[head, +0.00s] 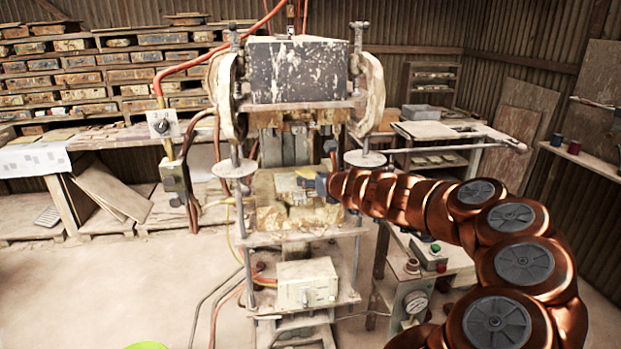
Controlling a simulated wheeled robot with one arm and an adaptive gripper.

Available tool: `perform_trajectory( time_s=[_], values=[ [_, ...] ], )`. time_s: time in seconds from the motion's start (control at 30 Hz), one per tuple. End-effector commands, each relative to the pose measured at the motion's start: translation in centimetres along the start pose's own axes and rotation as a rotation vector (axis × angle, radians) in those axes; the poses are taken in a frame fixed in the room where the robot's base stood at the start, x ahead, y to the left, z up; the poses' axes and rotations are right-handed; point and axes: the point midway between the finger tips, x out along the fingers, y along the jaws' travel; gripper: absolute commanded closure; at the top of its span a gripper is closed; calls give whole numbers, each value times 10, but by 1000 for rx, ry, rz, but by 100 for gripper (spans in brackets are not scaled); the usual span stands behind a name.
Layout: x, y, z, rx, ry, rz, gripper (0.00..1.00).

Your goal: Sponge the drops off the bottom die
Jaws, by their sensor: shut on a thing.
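The tile press (300,72) stands in the middle of the head view, its spattered upper block raised. The bottom die (268,218) sits on the press's lower table, with a clear gap below the upper block. My arm reaches in from the right, and my gripper (309,184) is over the bottom die, inside the gap. It is shut on a small yellowish thing, likely the sponge (306,172), mostly hidden by the fingers. Whether the sponge touches the die cannot be told. Drops on the die are too small to make out.
Upright rods flank the die, with round plates (234,168) beside it. A control box (307,284) sits below the die. A button box (428,254) and gauge (415,302) stand to the right. Cables hang at the left.

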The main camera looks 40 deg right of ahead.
Motion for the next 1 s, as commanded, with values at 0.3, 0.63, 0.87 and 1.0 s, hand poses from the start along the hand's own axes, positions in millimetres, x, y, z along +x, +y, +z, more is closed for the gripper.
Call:
perform_trajectory(
  time_s=[0.3, 0.63, 0.87, 1.0],
  values=[
    [-23, 9, -8, 0, -1, 2, 80],
    [-48, 18, -14, 0, -2, 1, 80],
    [-64, 25, -20, 0, 0, 2, 80],
    [-74, 28, -24, 0, 0, 1, 80]
  ],
)
